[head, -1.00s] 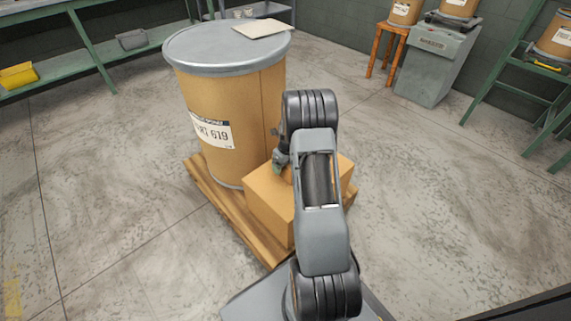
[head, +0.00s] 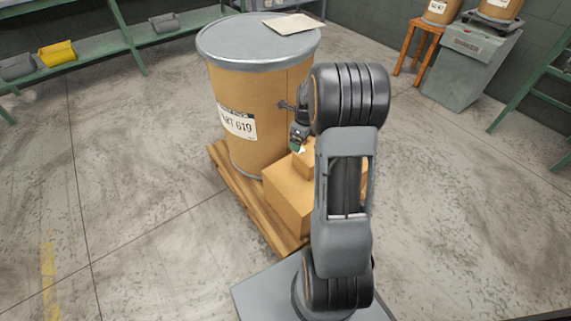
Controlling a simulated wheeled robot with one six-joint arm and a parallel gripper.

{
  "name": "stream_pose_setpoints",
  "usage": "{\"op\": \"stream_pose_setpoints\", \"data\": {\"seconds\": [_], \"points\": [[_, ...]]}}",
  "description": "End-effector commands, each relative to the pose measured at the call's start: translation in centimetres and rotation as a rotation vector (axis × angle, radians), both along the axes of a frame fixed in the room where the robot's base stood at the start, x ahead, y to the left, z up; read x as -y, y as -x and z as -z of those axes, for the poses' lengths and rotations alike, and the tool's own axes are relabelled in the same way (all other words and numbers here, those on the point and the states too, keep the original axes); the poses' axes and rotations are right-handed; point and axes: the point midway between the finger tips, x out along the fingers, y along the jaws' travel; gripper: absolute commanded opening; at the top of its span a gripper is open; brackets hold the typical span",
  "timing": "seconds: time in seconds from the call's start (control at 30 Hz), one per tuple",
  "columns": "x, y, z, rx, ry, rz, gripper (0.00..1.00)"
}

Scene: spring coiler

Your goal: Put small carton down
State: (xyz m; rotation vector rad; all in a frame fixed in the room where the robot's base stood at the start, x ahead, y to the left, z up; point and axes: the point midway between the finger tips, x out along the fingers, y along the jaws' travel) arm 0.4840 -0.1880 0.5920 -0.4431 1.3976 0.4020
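A small brown carton (head: 305,163) shows just above or on a larger carton (head: 290,197), partly hidden behind my arm. I cannot tell whether the two touch. My gripper (head: 297,147) is at the upper left of the small carton, close against it. The fingers are small and partly hidden, so their grip is unclear. The larger carton sits on a wooden pallet (head: 238,194), its right side covered by my arm.
A tall brown drum (head: 245,110) with a grey lid stands on the pallet behind the cartons. A flat sheet (head: 294,24) lies on the lid. Green shelving (head: 130,40) is at the back left. A grey cabinet (head: 466,68) stands at the back right. Floor left and right is clear.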

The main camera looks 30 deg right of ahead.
Motion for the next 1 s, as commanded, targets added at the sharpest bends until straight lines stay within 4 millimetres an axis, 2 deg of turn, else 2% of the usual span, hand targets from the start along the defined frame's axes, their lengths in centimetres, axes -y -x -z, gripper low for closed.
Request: {"op": "stream_pose_setpoints", "data": {"seconds": [0.03, 0.2, 0.33, 0.5, 0.6, 0.73, 0.83, 1.0], "points": [[-2.0, 0.6, -1.9, 0.013, 0.028, -0.166, 0.87], [-8.6, 4.5, -6.9, 0.039, 0.143, -0.877, 0.87], [-12.8, 8.3, -9.3, 0.052, 0.237, -1.401, 0.87], [-16.3, 13.0, -10.7, 0.060, 0.351, -1.966, 0.87], [-17.5, 15.1, -10.9, 0.061, 0.403, -2.209, 0.87], [-18.3, 16.9, -10.9, 0.056, 0.449, -2.420, 0.87], [-18.6, 17.6, -10.9, 0.054, 0.469, -2.507, 0.87], [-18.8, 17.9, -10.8, 0.053, 0.478, -2.551, 0.87]]}}
